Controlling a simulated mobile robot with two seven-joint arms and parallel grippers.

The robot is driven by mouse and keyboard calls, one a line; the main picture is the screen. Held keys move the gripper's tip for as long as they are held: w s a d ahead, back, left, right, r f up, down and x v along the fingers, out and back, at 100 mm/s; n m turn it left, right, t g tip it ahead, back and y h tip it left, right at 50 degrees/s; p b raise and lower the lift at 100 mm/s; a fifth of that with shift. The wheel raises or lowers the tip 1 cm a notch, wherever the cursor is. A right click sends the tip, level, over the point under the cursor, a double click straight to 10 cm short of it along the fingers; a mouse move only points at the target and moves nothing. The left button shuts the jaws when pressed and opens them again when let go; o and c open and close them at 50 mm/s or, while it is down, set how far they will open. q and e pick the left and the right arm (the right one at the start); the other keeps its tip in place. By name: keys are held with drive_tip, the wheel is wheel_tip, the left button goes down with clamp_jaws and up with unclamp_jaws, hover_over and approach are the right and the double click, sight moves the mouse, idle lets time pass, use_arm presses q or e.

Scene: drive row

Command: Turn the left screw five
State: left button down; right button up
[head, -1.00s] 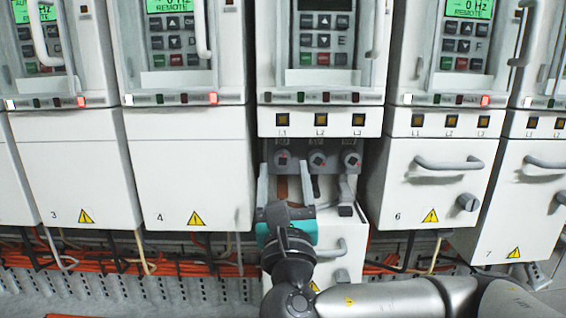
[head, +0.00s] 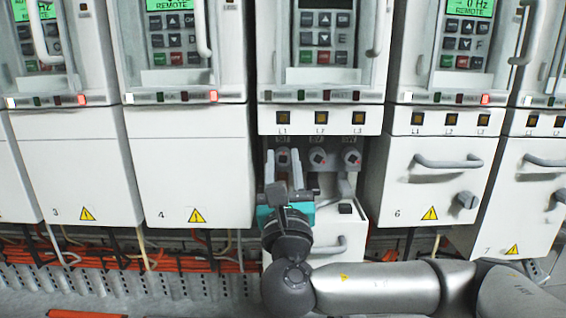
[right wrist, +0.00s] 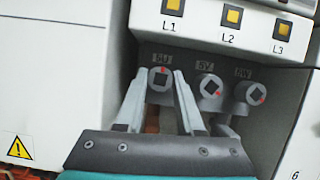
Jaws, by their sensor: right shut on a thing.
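The left screw (head: 283,158), a grey round boss with a dark square head and a red mark, sits under the label 5U in the opened bay of the fifth drive. It also shows in the right wrist view (right wrist: 158,80). My right gripper (head: 283,154), with a teal body, reaches up from below. Its two pale fingers stand one on each side of the left screw and are shut on it. The middle screw (right wrist: 210,87) and the right screw (right wrist: 250,93) are to its right, clear of the fingers. My left gripper is not in view.
The cover with a handle (head: 330,245) hangs low on the fifth drive behind my arm. Closed white covers flank the bay: drive four (head: 190,165) on the left, drive six (head: 430,180) with a handle and knob on the right. Orange cables (head: 130,265) run below.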

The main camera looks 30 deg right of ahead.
clamp_jaws()
